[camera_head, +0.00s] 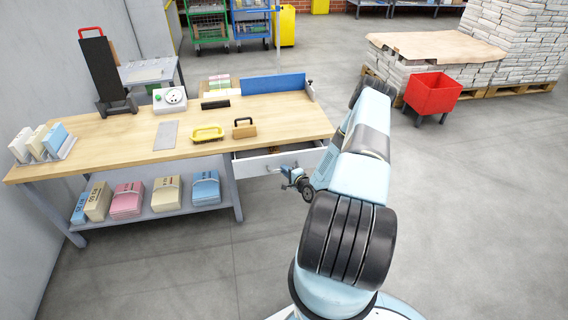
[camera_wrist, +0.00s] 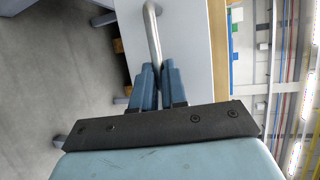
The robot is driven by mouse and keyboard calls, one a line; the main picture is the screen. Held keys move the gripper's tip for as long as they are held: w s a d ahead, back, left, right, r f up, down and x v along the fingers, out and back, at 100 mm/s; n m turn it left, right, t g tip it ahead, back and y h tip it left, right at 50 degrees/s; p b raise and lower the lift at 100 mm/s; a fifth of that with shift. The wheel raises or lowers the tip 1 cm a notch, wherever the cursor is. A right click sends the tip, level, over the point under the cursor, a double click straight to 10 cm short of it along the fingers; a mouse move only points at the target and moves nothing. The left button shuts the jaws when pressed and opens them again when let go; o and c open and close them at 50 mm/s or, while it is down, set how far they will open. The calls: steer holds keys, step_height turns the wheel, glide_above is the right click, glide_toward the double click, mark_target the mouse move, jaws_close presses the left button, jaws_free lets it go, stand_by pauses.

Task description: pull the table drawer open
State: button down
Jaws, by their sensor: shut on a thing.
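The drawer (camera_head: 252,167) is a pale grey-white front under the right part of the wooden table's top. In the head view my gripper (camera_head: 288,174) is small at the drawer front, and my arm hides the drawer's right end.
The table (camera_head: 80,150) carries a yellow-handled brush (camera_head: 207,133), a wooden-handled block (camera_head: 244,128) and a blue upright panel (camera_head: 272,84). Paper bundles lie on its lower shelf (camera_head: 150,211). The floor before the drawer is open. A red bin (camera_head: 432,93) stands at right.

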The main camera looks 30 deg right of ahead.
steer(key=s+a, duration=0.2)
steer(key=s, duration=0.5)
steer(key=s+a, duration=0.2)
steer(key=s, duration=0.6)
steer(key=shift+s+a+f, duration=0.15)
steer(key=shift+s+a, duration=0.15)
steer(key=shift+a, duration=0.05)
steer(key=c, duration=1.2)
jaws_free()
steer(key=shift+w+d, duration=0.1)
steer(key=v, duration=1.3)
steer(key=shift+s, duration=0.45)
